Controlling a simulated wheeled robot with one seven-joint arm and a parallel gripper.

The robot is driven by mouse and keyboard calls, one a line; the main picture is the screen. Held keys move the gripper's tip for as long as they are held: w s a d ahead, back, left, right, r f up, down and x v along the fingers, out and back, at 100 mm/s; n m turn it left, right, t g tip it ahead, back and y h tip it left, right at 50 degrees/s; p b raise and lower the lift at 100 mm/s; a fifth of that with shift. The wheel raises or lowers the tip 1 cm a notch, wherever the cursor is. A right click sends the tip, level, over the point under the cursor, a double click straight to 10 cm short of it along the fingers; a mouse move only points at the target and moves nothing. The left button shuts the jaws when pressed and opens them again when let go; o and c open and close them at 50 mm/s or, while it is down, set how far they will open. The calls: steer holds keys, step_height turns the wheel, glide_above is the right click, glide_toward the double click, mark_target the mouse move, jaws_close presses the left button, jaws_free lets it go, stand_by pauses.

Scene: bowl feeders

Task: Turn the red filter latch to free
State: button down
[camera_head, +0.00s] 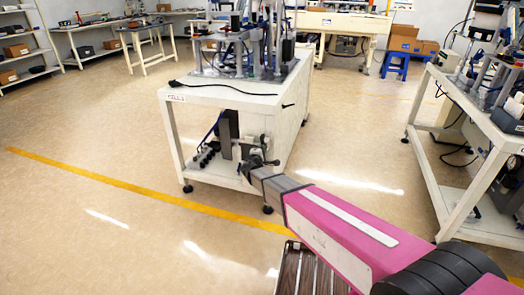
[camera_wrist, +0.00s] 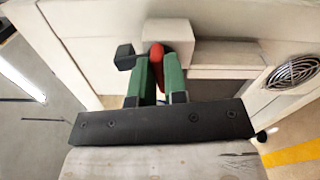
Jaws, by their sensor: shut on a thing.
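The red filter latch (camera_wrist: 157,56) shows in the wrist view as a red rounded piece between the two green fingers of my gripper (camera_wrist: 158,78). My gripper is shut on it, with a finger on each side. The latch's lower part is hidden between the fingers. In the head view my gripper (camera_head: 256,160) reaches the side of the white cell table, below its top. The latch cannot be made out there.
The white cell table (camera_head: 215,92) carries machinery and has a lower shelf. In the wrist view a pale block (camera_wrist: 225,54) and a round vent grille (camera_wrist: 293,72) lie right of the latch. Another white bench (camera_head: 480,115) stands at right. Open floor (camera_head: 110,215) lies left.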

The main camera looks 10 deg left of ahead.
steer(key=shift+f+m, duration=0.1)
steer(key=shift+m, duration=0.9)
steer(key=c, duration=1.2)
jaws_free()
steer(key=shift+o, duration=0.2)
steer(key=s, duration=1)
steer(key=shift+s+a, duration=0.4)
